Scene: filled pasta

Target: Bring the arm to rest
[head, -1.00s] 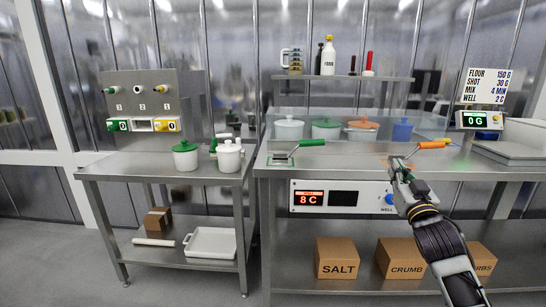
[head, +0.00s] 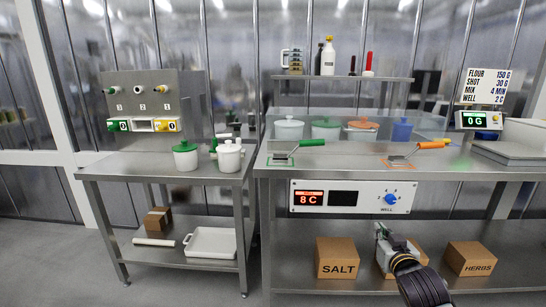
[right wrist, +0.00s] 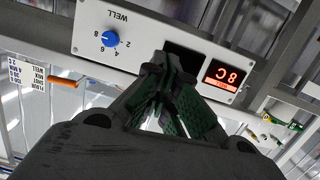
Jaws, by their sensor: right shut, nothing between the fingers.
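My right gripper (head: 384,234) is in the lower right of the head view, below the bench top and in front of the crumb box on the lower shelf. Its fingers are shut and empty. In the right wrist view the shut green-padded fingers (right wrist: 170,95) show in front of the well control panel (right wrist: 150,45), touching nothing that I can make out. My left gripper is not in view.
The control panel (head: 352,198) has a blue knob (head: 391,199) and reads 8 C. Green-handled (head: 300,146) and orange-handled (head: 425,148) tools lie on the bench. Salt (head: 337,258) and herbs (head: 470,259) boxes stand below. A side table (head: 110,171) holds lidded pots.

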